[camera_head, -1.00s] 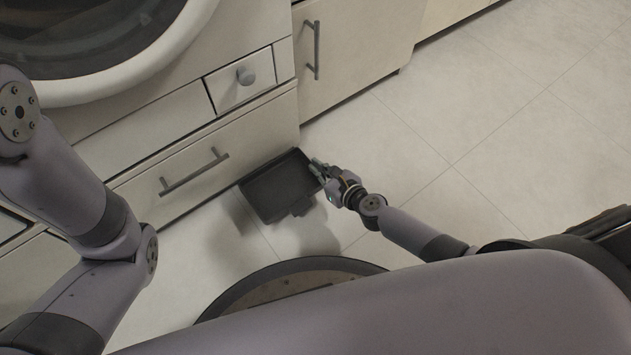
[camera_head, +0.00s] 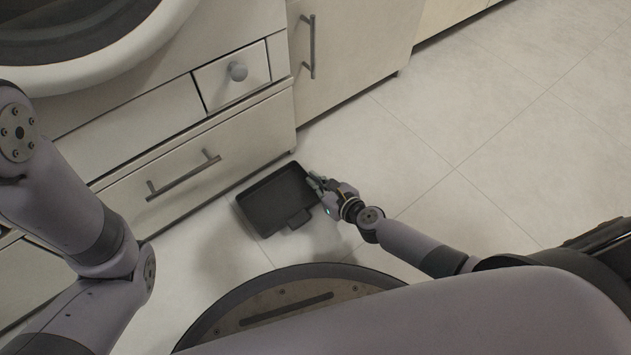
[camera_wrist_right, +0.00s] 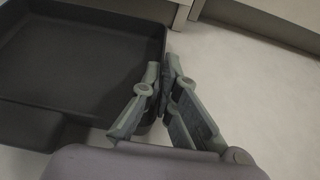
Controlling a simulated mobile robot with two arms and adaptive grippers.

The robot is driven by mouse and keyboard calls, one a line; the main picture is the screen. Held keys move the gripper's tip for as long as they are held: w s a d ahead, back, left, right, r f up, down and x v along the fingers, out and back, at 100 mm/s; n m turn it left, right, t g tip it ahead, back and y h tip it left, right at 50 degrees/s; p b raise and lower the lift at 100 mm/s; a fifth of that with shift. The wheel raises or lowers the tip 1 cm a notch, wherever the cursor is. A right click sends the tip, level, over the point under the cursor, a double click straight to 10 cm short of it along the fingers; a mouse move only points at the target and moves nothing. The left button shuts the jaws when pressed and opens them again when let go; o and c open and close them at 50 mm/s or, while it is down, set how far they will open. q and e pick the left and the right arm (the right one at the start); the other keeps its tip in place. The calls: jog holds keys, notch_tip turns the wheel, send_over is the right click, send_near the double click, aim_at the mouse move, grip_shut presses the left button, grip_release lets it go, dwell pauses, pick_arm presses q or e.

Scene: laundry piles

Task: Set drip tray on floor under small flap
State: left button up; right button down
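The drip tray (camera_head: 277,201) is a shallow black rectangular pan with a small tab on its near side. It is in front of the lower drawer, below and right of the small flap (camera_head: 232,76), which has a round knob. My right gripper (camera_head: 313,182) is shut on the tray's right wall. In the right wrist view the fingers (camera_wrist_right: 163,85) pinch the wall of the tray (camera_wrist_right: 75,65). A shadow lies below the tray; I cannot tell whether it touches the floor. My left arm shows at the left, but its gripper is out of view.
A washing machine with a round door (camera_head: 95,50) stands above the lower drawer (camera_head: 200,150) with its bar handle. A cabinet (camera_head: 350,45) is to its right. The tiled floor (camera_head: 480,130) on the right is clear.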

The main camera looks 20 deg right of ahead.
jog(key=c, duration=1.8)
grip_release()
jog(key=shift+r, duration=0.15)
jog(key=shift+s+d+r+p, duration=0.1)
jog(key=shift+s+r+p, duration=0.05)
jog(key=shift+s+p, duration=0.2)
jog(key=p+v, duration=0.1)
jog(key=v, duration=1)
jog(key=shift+s+d, duration=0.1)
